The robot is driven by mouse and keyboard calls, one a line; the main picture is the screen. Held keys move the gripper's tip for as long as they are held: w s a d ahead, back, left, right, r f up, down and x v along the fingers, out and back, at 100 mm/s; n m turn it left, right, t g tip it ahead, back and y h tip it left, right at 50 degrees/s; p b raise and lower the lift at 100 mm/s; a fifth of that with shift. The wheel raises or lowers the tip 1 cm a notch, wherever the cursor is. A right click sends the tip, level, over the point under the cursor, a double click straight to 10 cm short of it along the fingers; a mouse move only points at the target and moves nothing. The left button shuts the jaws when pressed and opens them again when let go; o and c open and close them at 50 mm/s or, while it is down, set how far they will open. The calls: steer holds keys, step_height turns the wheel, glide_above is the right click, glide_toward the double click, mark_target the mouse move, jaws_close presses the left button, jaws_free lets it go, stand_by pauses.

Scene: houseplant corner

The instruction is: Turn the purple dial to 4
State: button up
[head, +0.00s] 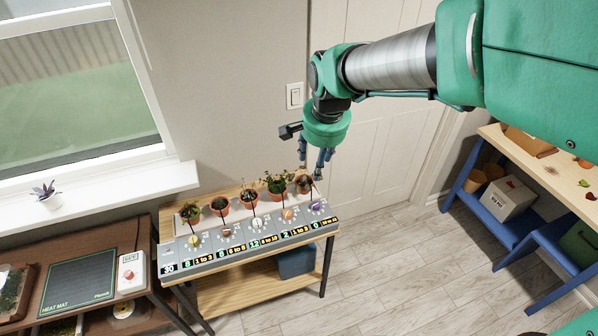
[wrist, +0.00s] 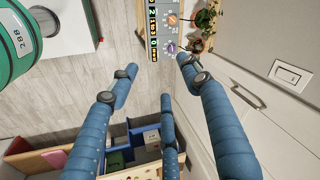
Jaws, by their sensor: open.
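The purple dial (head: 317,207) is the rightmost knob on the grey control panel (head: 205,262), which stands on a wooden table. The small display below it reads 0, with a label beside it too small to read surely. The purple dial also shows in the wrist view (wrist: 170,47), near the top middle, beyond the fingers. My gripper (head: 318,170) is above the right end of the table, up and near the purple dial, not touching it. In the wrist view its blue fingers (wrist: 158,85) are spread apart with nothing between them.
Several potted plants (head: 276,184) stand in a row behind the panel; the rightmost pot (head: 304,184) is close to my gripper. Other dials, such as the orange one (head: 288,214), sit to the left. A white door (head: 375,130) is behind. Blue shelving (head: 490,210) stands at right; open floor lies between.

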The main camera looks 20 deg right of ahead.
steer(key=w+d+f+m+g+p, duration=0.1)
steer(key=w+d+f+m, duration=0.15)
steer(key=w+f, duration=0.35)
steer(key=w+d+f+m+g+p, duration=0.1)
steer(key=w+d+f+m, duration=0.1)
steer(key=w+f+m, duration=0.3)
steer(key=m+g, duration=0.1)
steer(key=m, duration=0.4)
glide_above(316, 204)
step_height(316, 204, down, 17)
steer(key=shift+p, duration=0.45)
steer(key=shift+s+f, duration=0.1)
step_height(316, 204, down, 14)
steer(key=shift+r+b, duration=0.15)
steer(key=shift+b, duration=0.6)
steer(key=c, duration=1.2)
